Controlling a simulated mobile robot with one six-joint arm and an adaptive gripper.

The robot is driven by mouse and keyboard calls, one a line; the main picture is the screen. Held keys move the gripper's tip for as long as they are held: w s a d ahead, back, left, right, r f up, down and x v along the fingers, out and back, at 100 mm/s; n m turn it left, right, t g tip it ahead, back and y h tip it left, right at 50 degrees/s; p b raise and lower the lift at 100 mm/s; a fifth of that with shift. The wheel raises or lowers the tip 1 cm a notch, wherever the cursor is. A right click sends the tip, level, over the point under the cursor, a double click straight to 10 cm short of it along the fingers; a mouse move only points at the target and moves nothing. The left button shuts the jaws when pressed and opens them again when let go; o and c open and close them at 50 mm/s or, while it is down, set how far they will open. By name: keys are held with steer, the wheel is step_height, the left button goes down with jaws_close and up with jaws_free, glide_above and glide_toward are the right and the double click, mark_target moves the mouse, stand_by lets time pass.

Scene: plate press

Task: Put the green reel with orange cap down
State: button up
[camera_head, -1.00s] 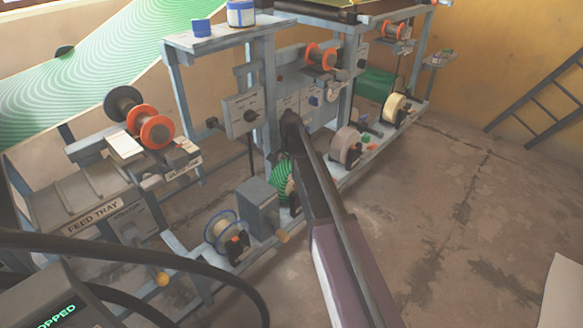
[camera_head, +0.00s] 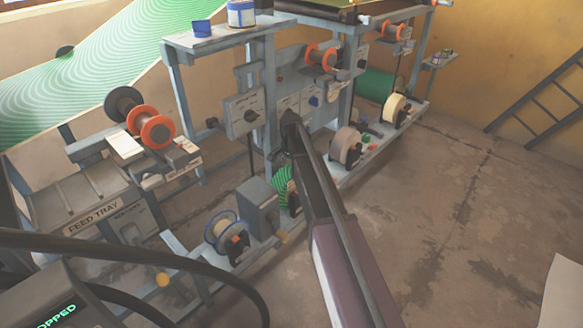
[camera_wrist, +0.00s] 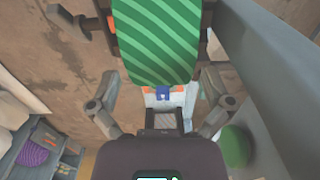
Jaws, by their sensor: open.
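The green reel (camera_wrist: 157,40) with light green stripes fills the top middle of the wrist view. My open gripper (camera_wrist: 160,102) has one finger on each side below it, both visibly apart from the reel's lower part. Small orange parts show beside and below the reel; I cannot tell which is the cap. In the head view the reel (camera_head: 283,187) stands low at the machine's frame, partly hidden behind my arm. My gripper is hidden there behind the arm, so the reel's seat is unclear.
A grey box (camera_head: 258,206) and a pale reel (camera_head: 222,232) stand just left of the green reel. A grey-brown reel (camera_head: 346,146) and a cream reel (camera_head: 395,108) sit further right along the low rail.

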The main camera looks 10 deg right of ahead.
step_height(320, 180, up, 13)
steer(key=p, duration=1.2)
steer(key=shift+p, duration=0.3)
steer(key=shift+s+f, duration=0.1)
stand_by(0.3)
steer(key=s+n, duration=1)
steer(key=s, duration=1.9)
steer(key=shift+n, duration=0.4)
steer(key=shift+d, duration=0.1)
step_height(320, 180, up, 22)
steer(key=p, duration=2.2)
